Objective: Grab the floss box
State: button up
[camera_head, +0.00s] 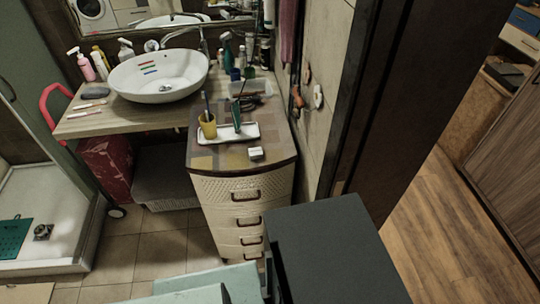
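A small white box with a dark mark, which looks like the floss box (256,153), lies near the front edge of the patterned top of a drawer cabinet (243,188). It sits just in front of a white tray (215,135), apart from it. Nothing covers the box. I cannot make out my gripper in this view. Pale blue-green parts with a dark pointed piece show at the bottom edge, well below the cabinet top; I cannot tell what they are.
The tray holds a yellow cup (208,128) and a green item (236,116). Bottles and a clear container (250,90) stand behind. A white basin (160,76) is on the left counter. A dark block (330,252) fills the lower middle. A wall and dark door frame rise on the right.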

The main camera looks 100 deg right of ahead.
aim_at(254, 153)
jog(key=z, duration=0.15)
jog(key=i, duration=1.55)
jog(key=z, duration=4.5)
